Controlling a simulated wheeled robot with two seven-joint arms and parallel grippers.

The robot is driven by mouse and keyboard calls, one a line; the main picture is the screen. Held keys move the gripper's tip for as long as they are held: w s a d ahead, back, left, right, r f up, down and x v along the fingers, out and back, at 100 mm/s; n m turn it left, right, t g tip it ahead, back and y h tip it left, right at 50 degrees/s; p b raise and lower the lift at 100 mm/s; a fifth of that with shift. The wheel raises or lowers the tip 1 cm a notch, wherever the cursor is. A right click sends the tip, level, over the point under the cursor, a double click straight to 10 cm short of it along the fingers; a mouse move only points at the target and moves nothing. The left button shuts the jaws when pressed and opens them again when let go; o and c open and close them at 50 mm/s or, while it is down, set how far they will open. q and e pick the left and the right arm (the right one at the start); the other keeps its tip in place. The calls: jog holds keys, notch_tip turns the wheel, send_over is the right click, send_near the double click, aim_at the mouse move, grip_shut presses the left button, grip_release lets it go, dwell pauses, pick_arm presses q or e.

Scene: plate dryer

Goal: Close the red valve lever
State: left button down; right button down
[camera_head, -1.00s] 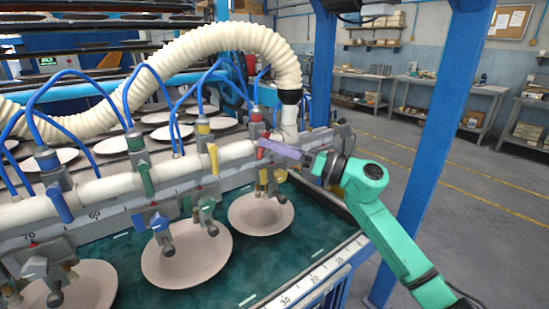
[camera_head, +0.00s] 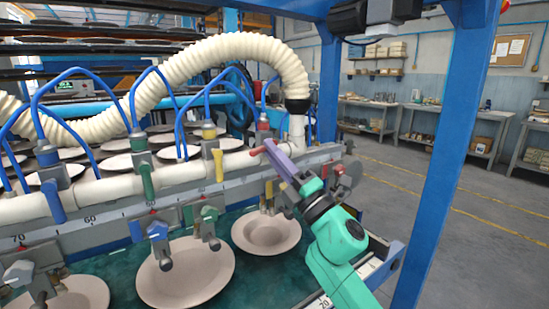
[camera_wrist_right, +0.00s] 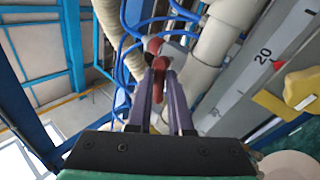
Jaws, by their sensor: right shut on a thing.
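The red valve lever (camera_head: 257,151) is on the white pipe near its right end, in the head view. My right gripper (camera_head: 270,146) comes from the lower right with its purple fingers pointing up and left, and its tips are at the lever. The lever's red end shows just left of the fingertips; the rest is hidden behind them. In the right wrist view the red lever (camera_wrist_right: 157,62) lies between the two purple fingertips (camera_wrist_right: 159,75), and the gripper is shut on it. My left gripper is not in view.
A yellow lever (camera_head: 218,164) and a green lever (camera_head: 146,180) are on the same pipe to the left. Blue hoses rise above the pipe. A plate (camera_head: 266,232) lies below the red valve. A blue post (camera_head: 445,150) stands to the right of my arm.

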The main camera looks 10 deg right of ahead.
jog(key=shift+s+r+m+t+h, duration=0.15)
jog(key=shift+m+t+h, duration=0.35)
jog(key=shift+m+h, duration=0.55)
jog(key=shift+w+r+m+t+h, duration=0.1)
jog(key=shift+m+t+h, duration=0.5)
jog(key=shift+m, duration=0.75)
jog(key=shift+a+m+h, duration=0.1)
jog(key=shift+m+h, duration=0.3)
jog(key=shift+h, duration=0.05)
jog(key=c, duration=0.8)
grip_release()
jog(key=shift+c, duration=0.2)
jog(key=shift+f, duration=0.1)
jog(key=b+v, duration=0.5)
jog(key=v, duration=0.9)
jog(key=shift+s+d+f, duration=0.15)
jog(key=shift+s+d, duration=0.05)
jog(key=shift+d, duration=0.05)
